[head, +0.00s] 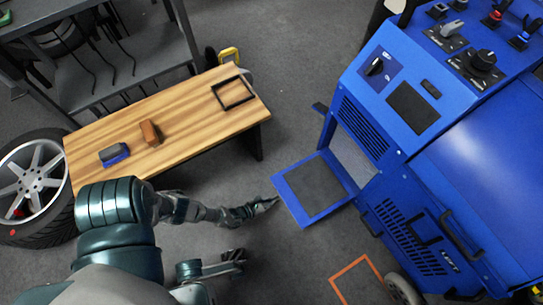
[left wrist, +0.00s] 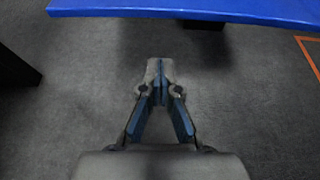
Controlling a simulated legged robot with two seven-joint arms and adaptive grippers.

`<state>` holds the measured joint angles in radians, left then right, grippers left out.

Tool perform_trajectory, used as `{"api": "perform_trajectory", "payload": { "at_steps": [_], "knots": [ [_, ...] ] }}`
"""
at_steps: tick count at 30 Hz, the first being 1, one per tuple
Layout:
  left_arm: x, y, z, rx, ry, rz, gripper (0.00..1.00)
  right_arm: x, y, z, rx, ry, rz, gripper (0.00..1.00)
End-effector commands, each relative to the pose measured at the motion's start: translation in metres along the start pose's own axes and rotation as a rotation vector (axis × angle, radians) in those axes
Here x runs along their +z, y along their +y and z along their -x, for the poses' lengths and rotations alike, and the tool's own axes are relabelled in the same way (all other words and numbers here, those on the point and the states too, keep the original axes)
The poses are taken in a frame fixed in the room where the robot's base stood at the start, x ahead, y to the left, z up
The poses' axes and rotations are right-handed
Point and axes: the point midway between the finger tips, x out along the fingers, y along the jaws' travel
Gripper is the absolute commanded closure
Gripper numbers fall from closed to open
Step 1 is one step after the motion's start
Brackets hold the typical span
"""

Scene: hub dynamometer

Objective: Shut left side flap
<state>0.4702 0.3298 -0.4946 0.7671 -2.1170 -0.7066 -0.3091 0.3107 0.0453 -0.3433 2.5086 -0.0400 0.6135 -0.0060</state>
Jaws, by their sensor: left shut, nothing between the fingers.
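The left side flap (head: 290,188) is a blue panel with a dark inset. It is folded down and sticks out from the lower left side of the blue machine, leaving an opening above it. My left gripper (head: 272,203) is just left of the flap's outer edge in the head view, shut and empty. In the left wrist view the shut fingertips (left wrist: 160,68) point toward the blue flap edge (left wrist: 200,10), with floor showing between them. Whether they touch cannot be told from the head view. My right gripper (head: 236,258) seems to show low in the head view, its fingers unclear.
The blue machine (head: 445,130) with knobs and a vent fills the right. A wooden bench (head: 190,110) with a brown block (head: 149,133), a blue-based brush (head: 114,154) and a black frame stands left. A wheel (head: 35,185) lies far left. An orange floor outline (head: 350,267) is nearby.

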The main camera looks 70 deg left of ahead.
Motion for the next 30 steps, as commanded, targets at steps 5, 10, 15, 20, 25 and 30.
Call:
{"api": "perform_trajectory", "payload": {
  "at_steps": [5, 10, 15, 20, 25, 30],
  "knots": [
    [0.014, 0.000, -0.001, 0.000, 0.000, 0.005, 1.00, 0.000, 0.000, -0.001, -0.003, 0.009, 0.001, 0.60],
    [0.029, -0.001, 0.004, 0.001, 0.000, 0.003, 1.00, -0.001, 0.000, -0.001, -0.003, 0.010, 0.001, 0.60],
    [0.036, 0.000, 0.006, 0.001, 0.000, 0.002, 1.00, 0.004, 0.001, 0.000, -0.002, 0.004, 0.000, 0.60],
    [0.038, 0.000, 0.006, 0.000, 0.000, 0.001, 1.00, 0.004, 0.001, 0.000, -0.002, 0.004, 0.000, 0.60],
    [0.038, 0.000, 0.006, 0.000, 0.000, 0.001, 1.00, 0.003, 0.001, 0.000, -0.002, 0.005, 0.000, 0.60],
    [0.042, 0.000, 0.006, 0.001, 0.003, 0.001, 1.00, -0.001, 0.000, -0.006, -0.004, 0.016, 0.000, 0.60]
  ]
}}
